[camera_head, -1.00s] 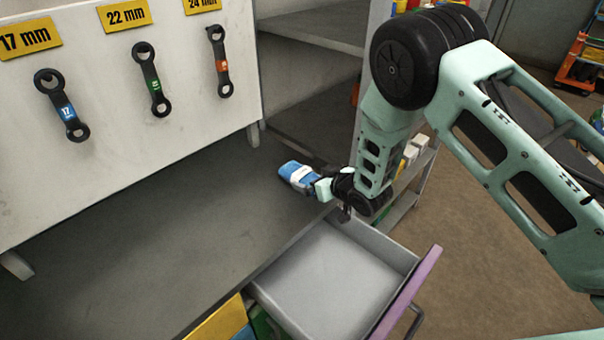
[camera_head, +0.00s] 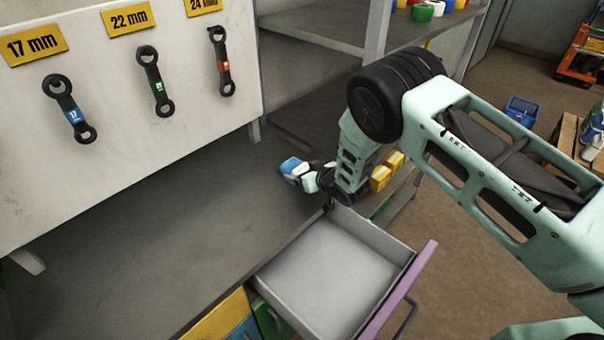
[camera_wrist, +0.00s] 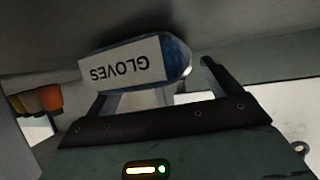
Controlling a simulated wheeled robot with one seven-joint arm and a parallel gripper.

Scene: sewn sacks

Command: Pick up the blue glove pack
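The blue glove pack (camera_head: 291,166) with a white label lies at the far right end of the grey workbench, by the shelf unit. My gripper (camera_head: 309,181) is right at its near right side, low over the bench. In the wrist view the pack (camera_wrist: 135,66) shows its label "GLOVES" upside down and covers part of the left finger. The fingers (camera_wrist: 160,88) stand wide apart. A gap shows between the pack and the right finger. Whether the pack touches the left finger I cannot tell.
An open, empty drawer (camera_head: 374,246) juts out below the gripper. A white panel with several hanging wrenches (camera_head: 157,80) stands behind the bench at left. Yellow bins (camera_head: 381,178) sit on the shelf beside my arm. The bench's middle (camera_head: 180,220) is clear.

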